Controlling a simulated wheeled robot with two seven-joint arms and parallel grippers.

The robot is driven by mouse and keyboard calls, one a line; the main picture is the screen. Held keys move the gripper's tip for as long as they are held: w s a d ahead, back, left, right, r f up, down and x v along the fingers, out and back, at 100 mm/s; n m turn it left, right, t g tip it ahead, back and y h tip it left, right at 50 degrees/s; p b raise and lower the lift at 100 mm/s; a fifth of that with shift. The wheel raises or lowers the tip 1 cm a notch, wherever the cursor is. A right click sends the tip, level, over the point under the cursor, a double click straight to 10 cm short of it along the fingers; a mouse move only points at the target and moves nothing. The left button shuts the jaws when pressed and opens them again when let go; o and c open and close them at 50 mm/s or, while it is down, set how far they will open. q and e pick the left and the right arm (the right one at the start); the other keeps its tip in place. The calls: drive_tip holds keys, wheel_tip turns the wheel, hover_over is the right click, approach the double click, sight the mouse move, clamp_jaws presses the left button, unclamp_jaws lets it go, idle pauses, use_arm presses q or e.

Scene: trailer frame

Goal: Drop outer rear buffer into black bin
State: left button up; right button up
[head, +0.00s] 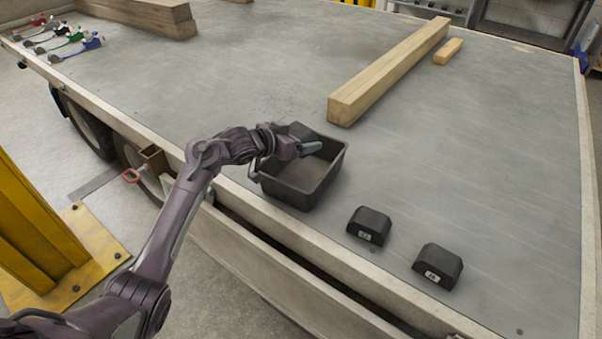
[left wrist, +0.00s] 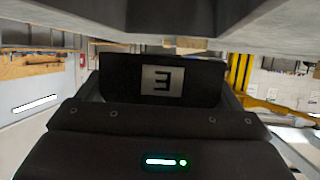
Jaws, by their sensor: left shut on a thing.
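The black bin (head: 322,182) is an open rectangular tub on the grey trailer bed near its edge. My left gripper (head: 306,147) is over the bin, shut on a black buffer (head: 300,131) that is partly hidden by the gripper in the head view. In the left wrist view the held buffer (left wrist: 205,82) shows a pale label with a dark character, in front of my gripper body. Two more black buffers, one nearer the bin (head: 369,226) and one farther right (head: 438,266), stand on the bed with small pale labels. My right gripper is not in view.
A long wooden beam (head: 390,68) and a short wood block (head: 448,51) lie beyond the bin. More timber (head: 145,15) and several coloured-ended items (head: 62,38) lie far left. A yellow post (head: 35,225) stands beside the trailer. The bed's middle is clear.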

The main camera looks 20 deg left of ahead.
use_arm(q)
drive_tip(key=shift+r, duration=0.1)
drive_tip(key=o, duration=1)
drive_tip(key=shift+c, duration=0.2)
drive_tip(key=shift+s, duration=0.1)
drive_tip(key=shift+s+a, duration=0.2)
drive_tip(key=v, duration=0.7)
drive_tip(key=shift+p, duration=0.35)
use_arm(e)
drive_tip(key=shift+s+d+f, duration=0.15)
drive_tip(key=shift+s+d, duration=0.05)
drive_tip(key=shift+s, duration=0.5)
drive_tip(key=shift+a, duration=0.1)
